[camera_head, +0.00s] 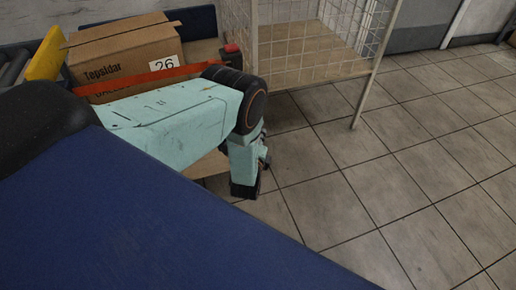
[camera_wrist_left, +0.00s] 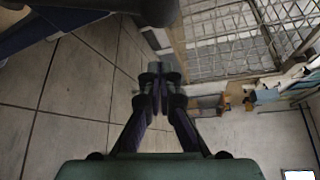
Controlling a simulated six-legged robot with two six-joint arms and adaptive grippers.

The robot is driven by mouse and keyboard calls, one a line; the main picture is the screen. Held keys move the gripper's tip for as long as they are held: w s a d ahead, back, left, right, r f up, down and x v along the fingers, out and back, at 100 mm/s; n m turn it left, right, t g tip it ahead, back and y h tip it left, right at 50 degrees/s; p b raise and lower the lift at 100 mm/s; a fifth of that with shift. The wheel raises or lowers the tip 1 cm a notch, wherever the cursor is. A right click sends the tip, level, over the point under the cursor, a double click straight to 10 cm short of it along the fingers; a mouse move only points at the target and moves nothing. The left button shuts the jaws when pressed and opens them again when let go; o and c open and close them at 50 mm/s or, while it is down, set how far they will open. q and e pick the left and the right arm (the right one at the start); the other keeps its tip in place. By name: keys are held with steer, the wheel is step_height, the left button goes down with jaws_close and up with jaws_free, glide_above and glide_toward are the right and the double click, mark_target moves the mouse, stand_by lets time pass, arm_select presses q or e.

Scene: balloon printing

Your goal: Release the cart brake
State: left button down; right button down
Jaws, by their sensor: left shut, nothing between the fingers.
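My left gripper (camera_head: 246,188) hangs down at the end of my pale green arm in the head view, beside the cart and above the tiled floor. In the left wrist view its two fingers (camera_wrist_left: 158,82) are together with nothing between them. A wooden-decked cart (camera_head: 200,52) stands behind my arm, partly hidden by it. A small red part (camera_head: 231,48) on a dark fitting shows at the cart's right edge; I cannot tell whether it is the brake. My right gripper is not in view.
A cardboard box (camera_head: 125,53) marked 26 sits on the cart behind an orange-red strap (camera_head: 150,78). A wire mesh cage (camera_head: 310,40) with a wooden base stands to the right; its mesh also shows in the wrist view (camera_wrist_left: 225,42). The tiled floor (camera_head: 400,185) at right is clear.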

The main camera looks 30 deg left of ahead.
arm_select(q)
steer(key=shift+s+a+r, duration=0.35)
steer(key=shift+s+a, duration=0.2)
steer(key=shift+a, duration=0.2)
steer(key=shift+s+a+r, duration=0.3)
steer(key=shift+s+a, duration=0.25)
steer(key=shift+a, duration=0.2)
steer(key=shift+s+r, duration=0.1)
